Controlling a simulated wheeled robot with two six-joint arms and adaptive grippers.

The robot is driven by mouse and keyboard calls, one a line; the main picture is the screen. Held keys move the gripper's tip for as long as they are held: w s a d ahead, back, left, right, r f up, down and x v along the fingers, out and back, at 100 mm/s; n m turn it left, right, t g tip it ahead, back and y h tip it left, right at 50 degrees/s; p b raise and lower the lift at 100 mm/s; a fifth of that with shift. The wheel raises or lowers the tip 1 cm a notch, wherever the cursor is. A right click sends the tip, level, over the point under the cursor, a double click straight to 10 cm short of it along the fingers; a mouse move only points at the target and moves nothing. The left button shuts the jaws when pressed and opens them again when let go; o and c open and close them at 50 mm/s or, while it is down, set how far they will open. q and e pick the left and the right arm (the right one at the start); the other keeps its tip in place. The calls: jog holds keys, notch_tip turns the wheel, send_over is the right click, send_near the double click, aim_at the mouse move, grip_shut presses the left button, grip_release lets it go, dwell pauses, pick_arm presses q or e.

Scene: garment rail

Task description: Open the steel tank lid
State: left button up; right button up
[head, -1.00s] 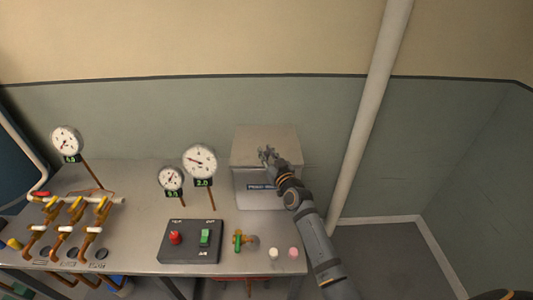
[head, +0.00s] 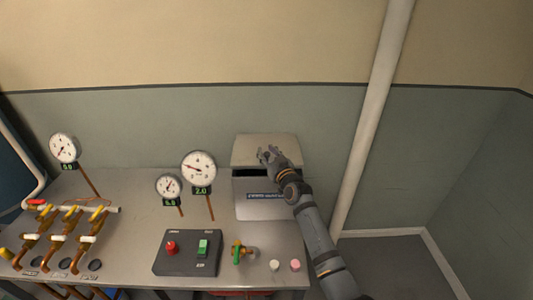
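The steel tank (head: 262,207) is a grey metal box with a blue label on its front, at the back right of the bench. Its lid (head: 250,143) is raised at the front, and a dark gap shows between the lid and the tank's front wall. My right gripper (head: 266,154) is at the lid, in front of its middle. The fingers are small and dark, and I cannot tell whether they are open or shut. My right wrist hides part of the tank's right side. My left gripper is out of view.
Three dial gauges, including one (head: 199,167) left of the tank, stand on the bench (head: 130,210). A control box (head: 187,253), a green-handled valve (head: 240,252) and pipes (head: 60,235) sit nearer. A vertical pipe (head: 370,120) rises right of the tank.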

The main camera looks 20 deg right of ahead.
jog(key=shift+s, duration=0.1)
jog(key=s+d, duration=0.1)
jog(key=s, duration=1)
jog(key=shift+s+d, duration=0.15)
jog(key=shift+s, duration=0.2)
jog(key=shift+f, duration=0.1)
